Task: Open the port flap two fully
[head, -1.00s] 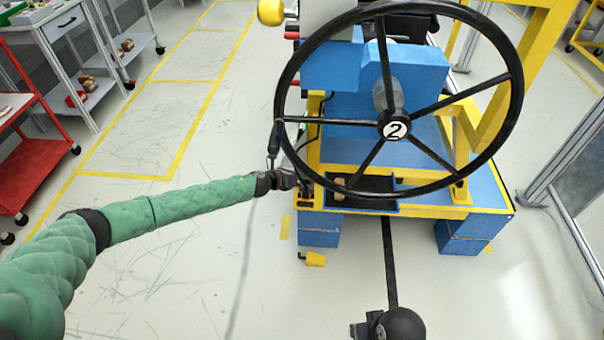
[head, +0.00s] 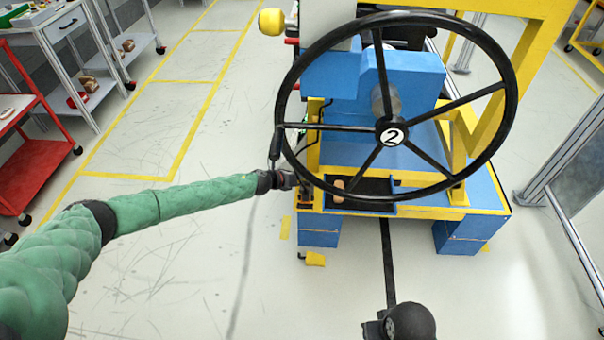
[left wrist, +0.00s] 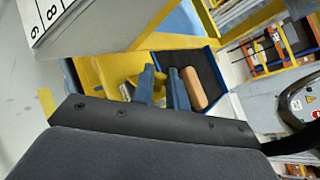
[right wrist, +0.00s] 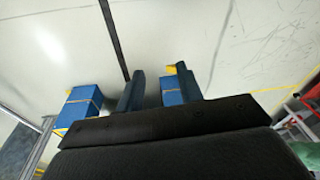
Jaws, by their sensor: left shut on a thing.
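My left gripper (head: 304,186) is at the left front corner of the yellow and blue stand, below the wheel's left rim. In the left wrist view its two blue fingers (left wrist: 164,84) are close together, shut on a small part there. That part is mostly hidden by the fingers; it appears to be the port flap, but its edges and opening angle cannot be made out. The black steering wheel (head: 487,92) with a "2" on its hub stands over the stand. My right gripper (right wrist: 160,82) is open and empty, low in front of the stand above the floor.
A dark tray (head: 372,188) with a wooden piece (left wrist: 194,88) in it lies close beside the left gripper. A white numbered panel (left wrist: 60,25) is near it in the left wrist view. A red cart (head: 30,180) stands far left. The floor between is clear.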

